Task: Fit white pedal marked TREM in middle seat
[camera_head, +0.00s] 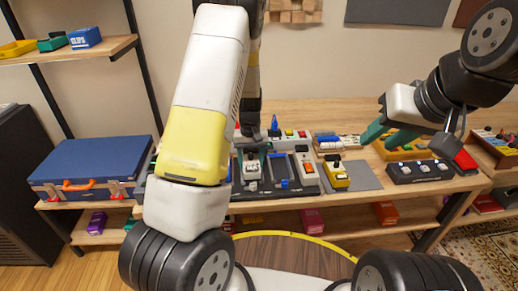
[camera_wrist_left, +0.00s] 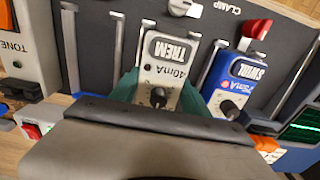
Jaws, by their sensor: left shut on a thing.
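The white pedal marked TREM (camera_wrist_left: 168,68) is between the green fingers of my left gripper (camera_wrist_left: 165,92), which is shut on it. Its label appears upside down in the left wrist view. It lies over the dark pedalboard (camera_wrist_left: 102,45), between metal rails; I cannot tell if it is fully down. In the head view the white pedal (camera_head: 251,168) is below my left gripper (camera_head: 252,150), partly hidden by the arm. The blue pedal marked SWIRL (camera_wrist_left: 232,82) sits beside it. My right gripper (camera_head: 386,134) is open and empty above the bench's right part.
Clamp knobs, one white (camera_wrist_left: 185,8) and one red (camera_wrist_left: 256,30), are at the board's edge. A yellow pedal (camera_head: 336,174) stands on a grey mat (camera_head: 362,178). A black box with knobs (camera_head: 418,171) is at right. A blue case (camera_head: 90,165) is at left.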

